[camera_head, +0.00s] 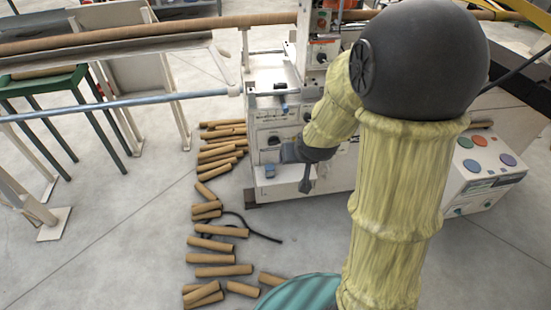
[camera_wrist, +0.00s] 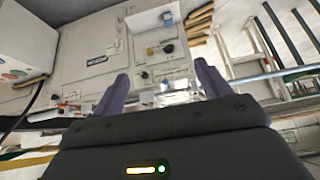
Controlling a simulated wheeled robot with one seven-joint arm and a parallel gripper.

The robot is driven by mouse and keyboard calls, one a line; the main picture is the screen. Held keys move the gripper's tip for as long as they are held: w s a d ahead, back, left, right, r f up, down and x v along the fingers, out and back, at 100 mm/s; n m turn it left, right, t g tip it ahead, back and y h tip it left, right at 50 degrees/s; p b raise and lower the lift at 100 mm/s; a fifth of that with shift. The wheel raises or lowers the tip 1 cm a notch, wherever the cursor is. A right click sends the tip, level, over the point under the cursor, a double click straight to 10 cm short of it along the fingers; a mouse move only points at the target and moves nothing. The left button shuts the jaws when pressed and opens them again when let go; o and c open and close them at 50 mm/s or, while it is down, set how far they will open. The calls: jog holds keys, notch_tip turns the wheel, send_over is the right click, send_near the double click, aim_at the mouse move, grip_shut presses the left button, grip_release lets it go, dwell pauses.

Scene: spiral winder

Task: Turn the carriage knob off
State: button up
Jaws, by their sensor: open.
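The white carriage housing (camera_head: 262,98) of the winder stands in the middle of the head view, with a control panel on its front. A dark round knob (camera_head: 273,141) sits on that panel; it also shows in the wrist view (camera_wrist: 168,48), beyond and between my fingers. Other small controls sit near it, and no label can be read to tell which is the carriage knob. The knob's setting is too small to read. My gripper (camera_wrist: 163,84) is open and empty, its two fingers apart and facing the panel. In the head view my gripper (camera_head: 295,170) is close to the panel front.
Several cardboard tubes (camera_head: 214,271) lie on the floor left of and in front of the machine. A blue-grey rail (camera_head: 150,104) runs left from the carriage. A box with coloured buttons (camera_head: 482,165) stands at the right. A dark cable (camera_head: 256,229) lies on the floor.

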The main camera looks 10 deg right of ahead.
aim_at(274, 142)
jog(key=w+f+t+b, duration=0.4)
jog(key=w+f+b, duration=0.5)
jog(key=f+b, duration=0.25)
jog(key=w+f+t+b, duration=0.4)
jog(key=w+f+b, duration=0.6)
jog(key=f, duration=0.2)
notch_tip(274, 142, down, 18)
jog(key=w+t+b, duration=0.2)
jog(key=t+b, duration=0.5)
jog(key=b, duration=0.9)
jog(key=shift+w+a+t, duration=0.15)
jog(key=shift+w+t, duration=0.25)
jog(key=shift+w, duration=0.15)
jog(key=b+x, duration=0.6)
jog(key=x, duration=1.1)
jog(key=shift+w, duration=0.1)
